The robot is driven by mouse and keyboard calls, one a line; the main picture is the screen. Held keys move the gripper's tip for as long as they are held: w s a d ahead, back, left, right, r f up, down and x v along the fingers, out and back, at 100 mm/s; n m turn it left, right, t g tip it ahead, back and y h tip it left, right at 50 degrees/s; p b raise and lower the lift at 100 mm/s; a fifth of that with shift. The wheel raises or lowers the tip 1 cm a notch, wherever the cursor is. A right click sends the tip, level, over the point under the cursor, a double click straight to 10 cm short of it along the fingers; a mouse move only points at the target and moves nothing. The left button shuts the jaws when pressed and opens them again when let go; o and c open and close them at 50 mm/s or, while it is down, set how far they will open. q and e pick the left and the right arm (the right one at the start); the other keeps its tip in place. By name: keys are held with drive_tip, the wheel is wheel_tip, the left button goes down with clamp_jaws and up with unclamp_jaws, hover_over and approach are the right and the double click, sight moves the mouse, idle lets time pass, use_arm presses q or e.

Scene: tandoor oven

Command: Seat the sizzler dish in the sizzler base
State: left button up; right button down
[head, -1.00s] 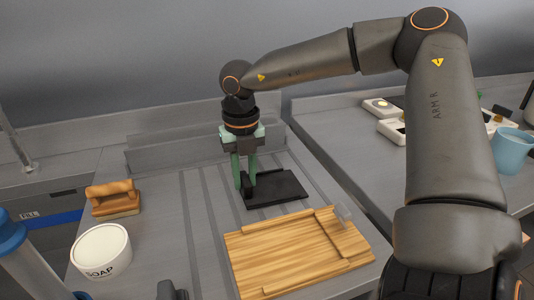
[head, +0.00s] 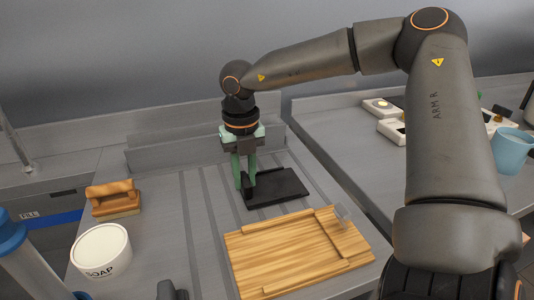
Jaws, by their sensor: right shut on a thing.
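The sizzler dish (head: 280,189) is a black rectangular plate lying on the grey counter behind the wooden base. My right gripper (head: 246,188), with green fingers, points down at the dish's left end and is shut on it there. The fingers hide part of that end. The sizzler base (head: 290,254) is a light wooden board with raised strips and a recessed middle, in front of the dish. Its recess is empty. The dish and the base are apart.
A white soap tub (head: 101,251) and a wooden-handled brush (head: 114,199) stand on the left. A blue mug (head: 511,151) and white containers (head: 391,130) are on the right-hand counter. A low metal ledge runs behind the dish. Grooved counter lies bare left of the base.

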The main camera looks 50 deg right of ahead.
drive_tip(key=shift+r, duration=0.15)
idle(0.3)
drive_tip(key=shift+r+p, duration=1.05)
drive_tip(key=shift+r, duration=0.85)
